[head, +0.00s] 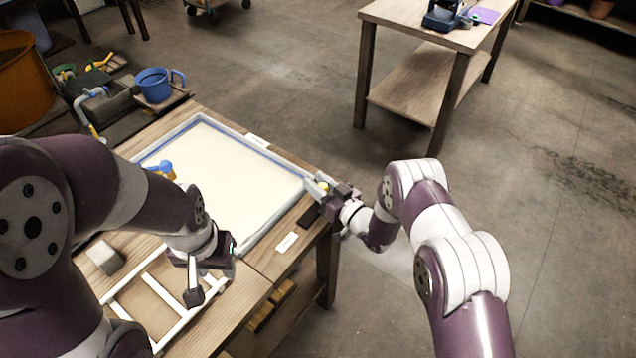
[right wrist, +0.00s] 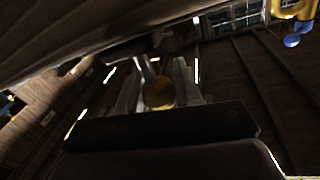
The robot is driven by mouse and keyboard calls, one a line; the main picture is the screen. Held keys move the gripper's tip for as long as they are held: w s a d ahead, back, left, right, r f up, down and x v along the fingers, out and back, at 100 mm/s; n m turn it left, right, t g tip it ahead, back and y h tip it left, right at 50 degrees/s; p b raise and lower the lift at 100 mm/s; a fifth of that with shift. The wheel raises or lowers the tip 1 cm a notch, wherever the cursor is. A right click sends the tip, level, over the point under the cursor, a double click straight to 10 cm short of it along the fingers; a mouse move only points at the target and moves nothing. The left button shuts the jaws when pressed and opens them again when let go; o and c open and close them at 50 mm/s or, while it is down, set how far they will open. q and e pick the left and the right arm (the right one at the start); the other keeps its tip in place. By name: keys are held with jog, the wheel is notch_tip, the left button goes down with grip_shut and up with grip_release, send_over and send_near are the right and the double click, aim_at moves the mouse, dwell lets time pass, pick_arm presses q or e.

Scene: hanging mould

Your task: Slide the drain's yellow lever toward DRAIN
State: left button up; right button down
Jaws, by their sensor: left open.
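The drain's yellow lever (head: 323,186) is at the right corner of the pale vat (head: 297,178). In the right wrist view its round yellow knob (right wrist: 158,96) is on a thin metal rod. My right gripper (head: 324,189) is at that corner, with the knob between its two fingers (right wrist: 160,90). I cannot tell whether both fingers press on it. The DRAIN marking cannot be read. My left gripper (head: 212,278) is open and empty above the wooden frame at the near side of the table, well away from the lever.
The vat holds a whitish sheet of liquid. A wooden frame (head: 183,318) and grey block (head: 105,257) lie on the near table. Another table (head: 410,25) is farther back. The floor to the right is clear.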

jog(key=s+a, duration=0.1)
jog(key=s, duration=0.1)
jog(key=s+a, duration=0.2)
jog(key=shift+s+a+r+p, duration=0.1)
jog(key=shift+s+a+p, duration=0.1)
jog(key=shift+s+p, duration=0.15)
jog(key=shift+s+a, duration=0.15)
jog(key=shift+a, duration=0.05)
jog(key=c, duration=0.9)
grip_release()
jog(key=shift+o, duration=0.6)
jog(key=shift+s, duration=0.15)
jog(key=shift+d, duration=0.1)
jog(key=b+v, duration=0.1)
jog(key=v, duration=1.1)
jog(key=shift+s, duration=0.25)
